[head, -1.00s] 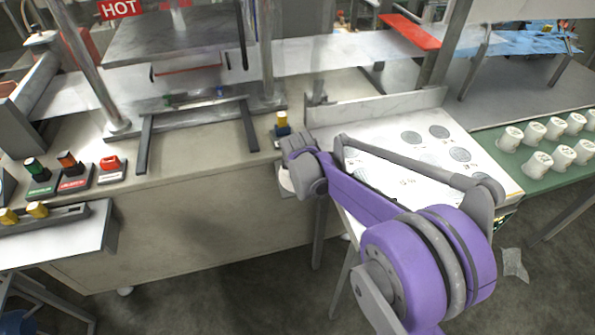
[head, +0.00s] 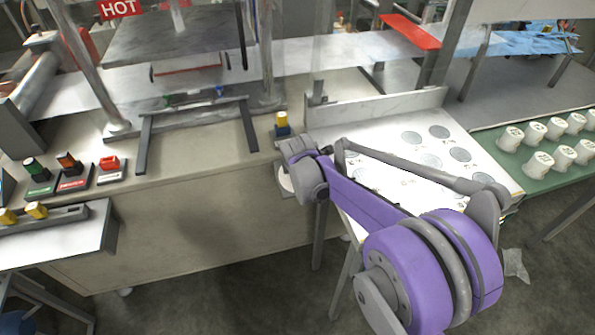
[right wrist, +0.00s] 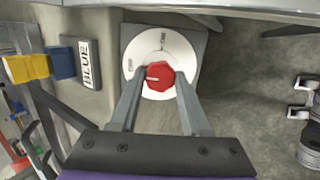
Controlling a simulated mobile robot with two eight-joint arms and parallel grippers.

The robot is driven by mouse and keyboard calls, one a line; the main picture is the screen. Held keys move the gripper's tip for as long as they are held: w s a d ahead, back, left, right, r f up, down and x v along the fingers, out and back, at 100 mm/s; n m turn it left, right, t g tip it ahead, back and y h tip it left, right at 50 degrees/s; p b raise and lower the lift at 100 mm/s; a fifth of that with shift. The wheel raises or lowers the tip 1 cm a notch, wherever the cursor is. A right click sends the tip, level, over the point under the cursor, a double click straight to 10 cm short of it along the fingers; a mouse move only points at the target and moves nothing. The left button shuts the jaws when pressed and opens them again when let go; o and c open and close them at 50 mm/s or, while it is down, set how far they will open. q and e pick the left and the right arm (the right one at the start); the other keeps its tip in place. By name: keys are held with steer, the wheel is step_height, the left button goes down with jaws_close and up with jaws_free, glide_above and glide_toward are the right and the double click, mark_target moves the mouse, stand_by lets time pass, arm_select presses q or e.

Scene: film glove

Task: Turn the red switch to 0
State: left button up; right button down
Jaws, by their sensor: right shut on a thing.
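The red switch (right wrist: 159,77) is a red knob on a round white dial (right wrist: 181,48) with small dark marks, set on a grey plate. A pale pointer line on the knob points left in the right wrist view. The fingers of my right gripper (right wrist: 158,88) are shut on the knob, one on each side. In the head view, my purple right arm hides the knob, and only an edge of the white dial (head: 285,183) shows at the cabinet's front. My left gripper is not in view.
A yellow-and-blue button (head: 282,124) stands on the cabinet top near my right wrist; it also shows beside a BLUE label (right wrist: 88,64) in the wrist view. Green, orange and red controls (head: 70,172) sit at left. A table with printed discs (head: 460,155) lies under my right arm.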

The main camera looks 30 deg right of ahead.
steer(key=shift+c, duration=1.9)
jaws_free()
steer(key=p+v, duration=0.1)
steer(key=v, duration=0.9)
steer(key=shift+s+r, duration=0.2)
steer(key=shift+r, duration=0.15)
steer(key=shift+s+a, duration=0.1)
